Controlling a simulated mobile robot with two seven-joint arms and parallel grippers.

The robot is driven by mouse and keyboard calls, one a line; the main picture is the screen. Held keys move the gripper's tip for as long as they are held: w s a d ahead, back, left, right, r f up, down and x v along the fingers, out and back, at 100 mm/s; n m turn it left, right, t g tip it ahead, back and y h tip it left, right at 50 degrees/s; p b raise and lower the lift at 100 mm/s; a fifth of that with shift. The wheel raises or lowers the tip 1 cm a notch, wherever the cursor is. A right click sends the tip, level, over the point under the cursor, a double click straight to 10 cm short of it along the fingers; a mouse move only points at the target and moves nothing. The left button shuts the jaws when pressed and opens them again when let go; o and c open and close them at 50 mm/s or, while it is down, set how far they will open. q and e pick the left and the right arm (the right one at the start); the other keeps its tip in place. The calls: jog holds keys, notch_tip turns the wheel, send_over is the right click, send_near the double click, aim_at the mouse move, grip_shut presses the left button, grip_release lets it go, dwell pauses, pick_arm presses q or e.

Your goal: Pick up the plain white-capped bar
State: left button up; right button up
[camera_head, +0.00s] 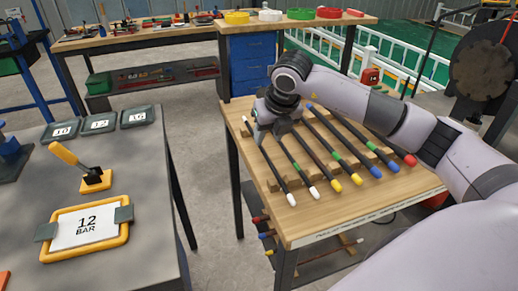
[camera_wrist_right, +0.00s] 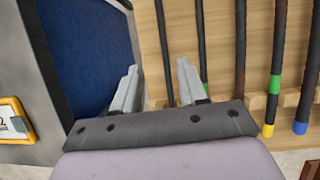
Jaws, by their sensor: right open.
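The plain white-capped bar (camera_head: 281,182) is the leftmost dark bar on the wooden table. It lies on wooden rests, its white cap toward the front. Beside it on the right lies another white-capped bar (camera_head: 307,178) with a green band. My right gripper (camera_head: 266,138) is over the plain bar's middle part, fingers pointing down, open. In the right wrist view, the plain bar (camera_wrist_right: 163,50) runs between the two open fingers (camera_wrist_right: 157,80), and the gripper body hides its cap end. Whether the fingers touch it I cannot tell. My left gripper is not in view.
Yellow-capped, blue-capped and red-capped bars (camera_head: 343,160) lie close by on the right. A grey table at left holds a sign reading 12 BAR (camera_head: 84,227) and a yellow-handled lever (camera_head: 75,160). A blue drawer cabinet (camera_head: 252,62) stands behind the wooden table.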

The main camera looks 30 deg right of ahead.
aim_at(264, 151)
jog(key=x, duration=0.2)
jog(key=p+x, duration=0.1)
jog(key=x, duration=0.3)
jog(key=shift+w+d+f, duration=0.3)
jog(key=shift+c, duration=0.2)
grip_shut()
